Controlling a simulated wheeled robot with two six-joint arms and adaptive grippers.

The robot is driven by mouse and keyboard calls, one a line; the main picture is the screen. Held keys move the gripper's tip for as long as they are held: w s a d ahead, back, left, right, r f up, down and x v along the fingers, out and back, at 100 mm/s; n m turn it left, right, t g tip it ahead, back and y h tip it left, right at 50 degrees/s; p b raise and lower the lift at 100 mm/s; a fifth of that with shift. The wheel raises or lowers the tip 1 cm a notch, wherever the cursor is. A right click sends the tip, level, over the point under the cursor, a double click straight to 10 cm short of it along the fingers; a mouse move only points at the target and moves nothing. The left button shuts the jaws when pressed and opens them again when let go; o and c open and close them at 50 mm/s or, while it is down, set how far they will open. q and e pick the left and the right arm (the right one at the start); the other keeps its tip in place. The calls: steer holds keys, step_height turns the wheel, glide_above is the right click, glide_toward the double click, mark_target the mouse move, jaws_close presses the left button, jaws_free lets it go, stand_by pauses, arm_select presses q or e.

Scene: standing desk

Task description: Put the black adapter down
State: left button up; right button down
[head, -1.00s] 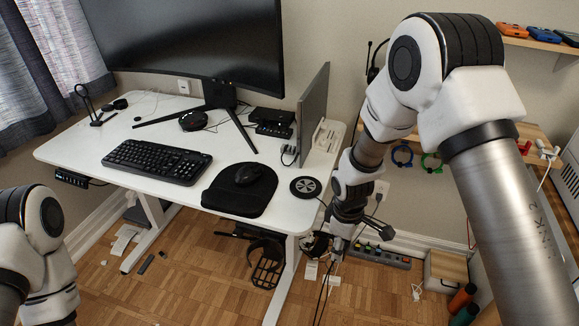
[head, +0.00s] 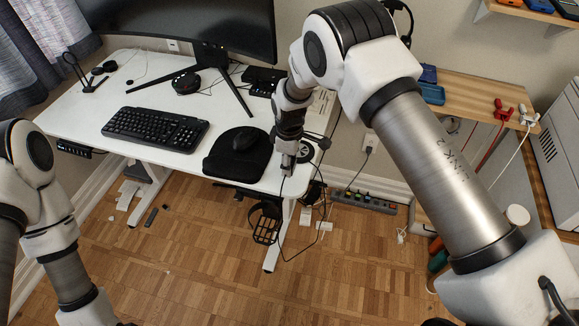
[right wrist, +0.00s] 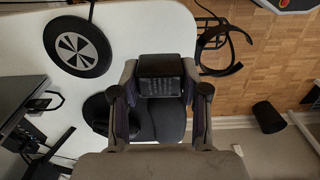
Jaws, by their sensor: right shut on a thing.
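The black adapter (right wrist: 160,77) is a small dark block with pale print on its face, held between the two fingers of my right gripper (right wrist: 160,92) in the right wrist view. In the head view my right gripper (head: 287,168) points down at the right front corner of the white desk (head: 190,168). The adapter is too small and covered to make out clearly there. A thin dark cable hangs near the gripper in a loop toward the floor. Only links of my left arm show at the left; its gripper is out of the picture.
A black mouse pad (head: 222,165) with a mouse lies left of the gripper. A round black disc (right wrist: 77,47) lies on the desk. A power strip (head: 363,203) is on the floor by the wall. The parquet in front is mostly clear.

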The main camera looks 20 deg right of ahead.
step_height(320, 180, down, 3)
steer(key=shift+r+p, duration=0.15)
steer(key=shift+p, duration=0.25)
steer(key=shift+f, duration=0.3)
steer(key=shift+f+b, duration=0.35)
steer(key=shift+b, duration=0.05)
steer(key=c, duration=0.6)
jaws_free()
steer(key=shift+r, duration=0.1)
